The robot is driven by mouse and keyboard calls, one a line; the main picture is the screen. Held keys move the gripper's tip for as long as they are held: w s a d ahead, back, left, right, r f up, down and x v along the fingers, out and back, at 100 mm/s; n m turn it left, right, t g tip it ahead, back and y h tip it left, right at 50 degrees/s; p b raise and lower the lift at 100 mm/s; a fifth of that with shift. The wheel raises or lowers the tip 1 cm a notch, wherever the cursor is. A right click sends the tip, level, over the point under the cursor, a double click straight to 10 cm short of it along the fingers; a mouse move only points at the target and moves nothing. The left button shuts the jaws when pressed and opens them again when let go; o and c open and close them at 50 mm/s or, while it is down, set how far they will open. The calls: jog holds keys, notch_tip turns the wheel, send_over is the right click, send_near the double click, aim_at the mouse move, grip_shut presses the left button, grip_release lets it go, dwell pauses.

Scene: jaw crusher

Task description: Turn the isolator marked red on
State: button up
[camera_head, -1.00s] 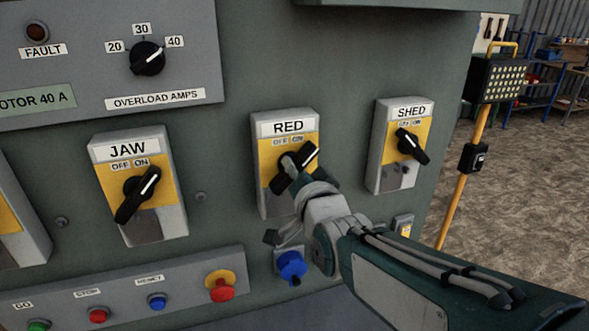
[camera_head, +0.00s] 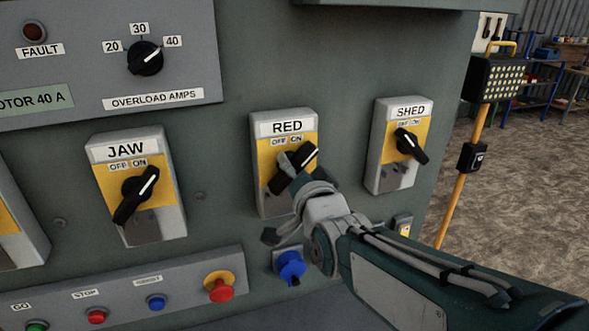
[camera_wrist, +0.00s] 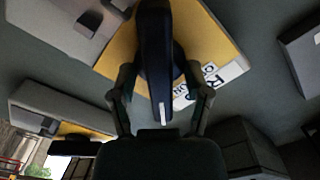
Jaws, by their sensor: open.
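The RED isolator (camera_head: 285,125) is a grey box with a yellow plate and a black rotary handle. In the head view the handle's white line points up and right, on the ON label's side. In the wrist view the handle (camera_wrist: 154,40) stands between my two fingers, its white mark (camera_wrist: 163,112) towards my palm. My gripper (camera_head: 290,172) is open around the handle, a finger on each side; contact cannot be told. It also shows in the wrist view (camera_wrist: 161,97).
The JAW isolator (camera_head: 126,150) is to the left and the SHED isolator (camera_head: 411,110) to the right. Below are a blue knob (camera_head: 291,266) and a button strip with a red mushroom button (camera_head: 220,290). A yellow lamp post (camera_head: 464,200) stands at the right.

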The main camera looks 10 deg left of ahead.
jog(key=v, duration=1.2)
jog(key=shift+f, duration=0.15)
jog(key=s+d+f+n+g+h, duration=0.1)
jog(key=s+d+f+g+h, duration=0.2)
jog(key=d, duration=0.4)
jog(key=s+d+f+n+g+h, duration=0.1)
jog(key=s+d+f+g+h, duration=0.2)
jog(key=d+f, duration=0.3)
jog(key=s+d+f+g+h, duration=0.3)
jog(key=s+d+f, duration=0.1)
jog(key=d, duration=0.4)
jog(key=shift+f+n+g, duration=0.2)
jog(key=shift+n+g, duration=0.2)
jog(key=shift+a, duration=0.1)
